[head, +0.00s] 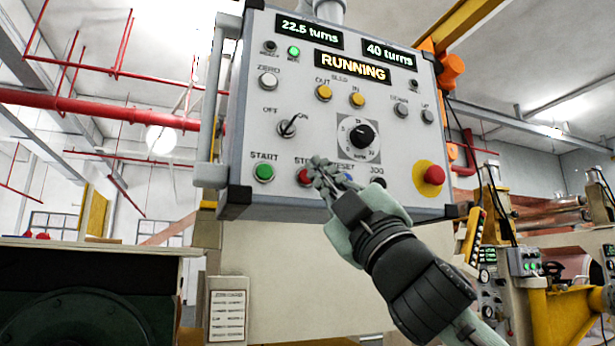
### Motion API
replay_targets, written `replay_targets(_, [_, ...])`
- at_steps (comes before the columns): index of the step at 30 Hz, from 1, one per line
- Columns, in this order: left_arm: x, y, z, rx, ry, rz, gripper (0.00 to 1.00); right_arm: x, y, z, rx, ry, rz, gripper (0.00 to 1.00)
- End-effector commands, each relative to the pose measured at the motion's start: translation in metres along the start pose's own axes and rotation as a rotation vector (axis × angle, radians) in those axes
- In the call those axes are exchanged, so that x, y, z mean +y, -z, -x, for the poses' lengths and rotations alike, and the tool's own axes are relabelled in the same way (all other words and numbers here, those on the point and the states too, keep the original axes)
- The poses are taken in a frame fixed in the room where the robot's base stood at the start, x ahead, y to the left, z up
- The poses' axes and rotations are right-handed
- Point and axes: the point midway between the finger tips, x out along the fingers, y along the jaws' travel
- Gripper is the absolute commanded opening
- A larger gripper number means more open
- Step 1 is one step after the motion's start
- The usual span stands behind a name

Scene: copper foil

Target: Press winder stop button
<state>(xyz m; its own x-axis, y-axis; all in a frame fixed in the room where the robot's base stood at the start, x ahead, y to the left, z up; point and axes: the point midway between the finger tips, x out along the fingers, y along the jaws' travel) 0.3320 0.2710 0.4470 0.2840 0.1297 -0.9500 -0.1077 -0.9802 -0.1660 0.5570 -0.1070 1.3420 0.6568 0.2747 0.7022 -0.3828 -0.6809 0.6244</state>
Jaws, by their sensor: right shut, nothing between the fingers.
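The winder control panel (240,140) is a grey box with displays reading "22.5 turns", "40 turns" and "RUNNING". The red stop button (303,177) sits in its bottom row, right of the green start button (264,172). My right gripper (318,168) is shut and empty, with its fingertips at the right side of the stop button, partly covering it and its label. I cannot tell whether the fingertips touch the button. My left gripper is not in view.
A large red emergency button (435,175) on a yellow disc is at the panel's lower right. The on/off switch (288,127) and dial (362,135) are above the bottom row. Other machinery (525,262) stands at the right, and a beige-topped machine (85,250) at the left.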

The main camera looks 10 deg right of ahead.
Motion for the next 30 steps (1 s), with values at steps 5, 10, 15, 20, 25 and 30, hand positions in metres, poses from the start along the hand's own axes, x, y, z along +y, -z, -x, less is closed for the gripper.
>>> replay_targets(5, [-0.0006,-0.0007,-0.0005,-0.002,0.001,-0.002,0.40,-0.0048,-0.0050,-0.0068,0.000,-0.001,0.001,0.00])
replay_targets(10, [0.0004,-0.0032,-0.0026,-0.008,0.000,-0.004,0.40,-0.0056,-0.0056,-0.0078,0.001,-0.001,0.002,0.00])
replay_targets(15, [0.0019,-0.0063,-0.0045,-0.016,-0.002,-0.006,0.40,-0.0056,-0.0056,-0.0076,0.000,-0.001,0.002,0.00])
replay_targets(20, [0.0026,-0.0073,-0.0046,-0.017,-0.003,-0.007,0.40,-0.0056,-0.0056,-0.0076,0.000,0.000,0.002,0.00])
replay_targets(25, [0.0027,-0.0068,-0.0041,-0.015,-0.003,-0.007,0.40,-0.0056,-0.0056,-0.0075,0.000,0.000,0.002,0.00])
replay_targets(30, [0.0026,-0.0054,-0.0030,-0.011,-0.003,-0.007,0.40,-0.0055,-0.0056,-0.0075,0.000,0.000,0.002,0.00])
